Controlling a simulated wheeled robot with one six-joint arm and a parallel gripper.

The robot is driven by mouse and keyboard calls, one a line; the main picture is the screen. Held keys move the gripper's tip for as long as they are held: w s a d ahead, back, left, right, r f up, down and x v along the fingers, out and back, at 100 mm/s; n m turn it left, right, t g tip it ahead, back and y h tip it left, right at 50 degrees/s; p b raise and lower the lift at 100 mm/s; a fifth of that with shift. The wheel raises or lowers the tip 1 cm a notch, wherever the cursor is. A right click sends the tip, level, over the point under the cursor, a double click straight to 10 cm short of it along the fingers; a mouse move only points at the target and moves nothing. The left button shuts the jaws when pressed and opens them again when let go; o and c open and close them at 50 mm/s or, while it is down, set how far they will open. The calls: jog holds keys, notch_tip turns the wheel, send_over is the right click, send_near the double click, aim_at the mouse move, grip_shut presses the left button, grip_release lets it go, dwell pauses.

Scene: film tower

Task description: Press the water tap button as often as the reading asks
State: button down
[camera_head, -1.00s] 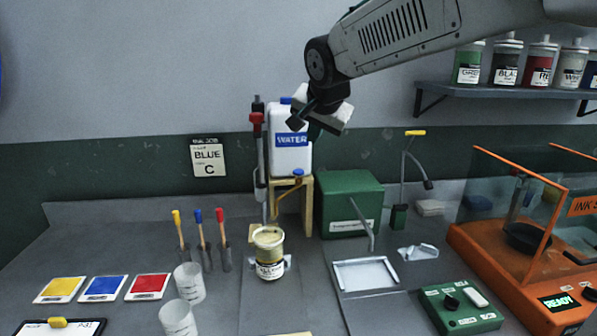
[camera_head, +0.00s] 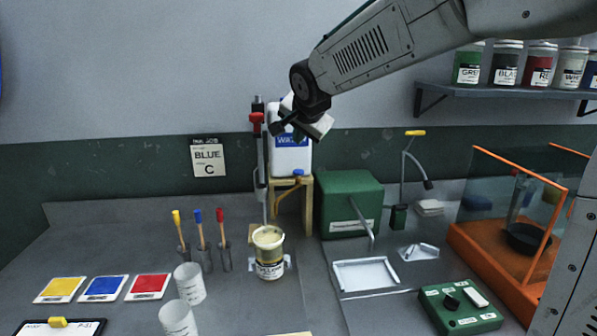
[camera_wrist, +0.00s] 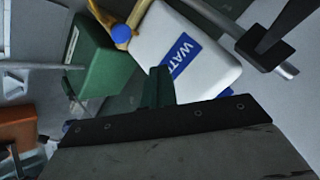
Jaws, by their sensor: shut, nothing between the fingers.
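The white water container (camera_head: 292,160) with a blue WATER label stands on a wooden stand (camera_head: 308,200) at the back wall. A small blue button (camera_head: 298,173) sits at the tap below it; in the wrist view the blue button (camera_wrist: 121,34) shows at the upper left, beside the white container (camera_wrist: 185,60). My gripper (camera_head: 298,134) is in front of the container's upper part, above the button and apart from it. Its green fingers (camera_wrist: 160,88) are shut and empty. An open jar (camera_head: 269,262) of pale content stands in front of the stand. I cannot make out a reading.
A stirrer post (camera_head: 261,165) stands left of the container, and a green box (camera_head: 348,203) right of it. A wall card (camera_head: 208,157) reads BLUE C. An orange machine (camera_head: 478,240) is at right, partly covered by my arm.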

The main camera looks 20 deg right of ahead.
aim_at(299, 172)
jog(key=shift+f, duration=2.8)
jog(key=shift+f, duration=0.4)
jog(key=shift+f, duration=0.6)
dwell(0.6)
jog(key=shift+r, duration=1.05)
jog(key=shift+r, duration=2.5)
